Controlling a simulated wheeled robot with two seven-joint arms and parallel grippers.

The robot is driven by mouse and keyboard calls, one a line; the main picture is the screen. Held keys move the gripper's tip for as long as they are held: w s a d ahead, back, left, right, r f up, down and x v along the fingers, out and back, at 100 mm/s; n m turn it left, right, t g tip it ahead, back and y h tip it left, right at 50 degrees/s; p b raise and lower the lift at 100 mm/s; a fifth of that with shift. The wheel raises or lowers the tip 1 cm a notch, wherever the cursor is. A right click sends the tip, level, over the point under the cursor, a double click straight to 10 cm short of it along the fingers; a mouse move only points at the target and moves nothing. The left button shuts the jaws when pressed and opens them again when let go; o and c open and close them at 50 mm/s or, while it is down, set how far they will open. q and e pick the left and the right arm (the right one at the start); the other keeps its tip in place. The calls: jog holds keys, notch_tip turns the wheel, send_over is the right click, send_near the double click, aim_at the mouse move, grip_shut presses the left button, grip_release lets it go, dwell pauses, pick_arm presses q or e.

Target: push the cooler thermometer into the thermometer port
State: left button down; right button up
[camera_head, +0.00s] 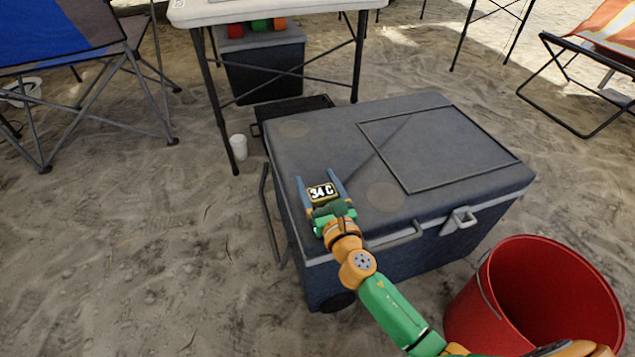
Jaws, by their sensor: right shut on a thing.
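The cooler (330,150) is a dark blue-grey chest with a closed lid, standing on the sand. The thermometer (322,192), a small dark unit with a pale display reading "34 C", is at the lid's near left part. My right gripper (320,187) is shut on it, with one blue finger on each side. I cannot tell whether the thermometer touches the lid or is just above it. I cannot make out the thermometer port; the gripper and thermometer may hide it. My left gripper is not in view.
A red bucket (468,310) stands at the cooler's right front, under my right arm. A folding table (265,10), a smaller cooler (262,75) and a white cup (239,147) are behind. Camp chairs stand at both sides. The sand at left is open.

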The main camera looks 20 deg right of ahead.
aim_at(325, 201)
jog(key=o, duration=1.3)
jog(key=shift+f, duration=0.1)
jog(key=shift+c, duration=0.2)
jog(key=shift+s, duration=0.3)
jog(key=s, duration=0.6)
jog(key=shift+s+d+p, duration=0.15)
jog(key=shift+s+p, duration=0.15)
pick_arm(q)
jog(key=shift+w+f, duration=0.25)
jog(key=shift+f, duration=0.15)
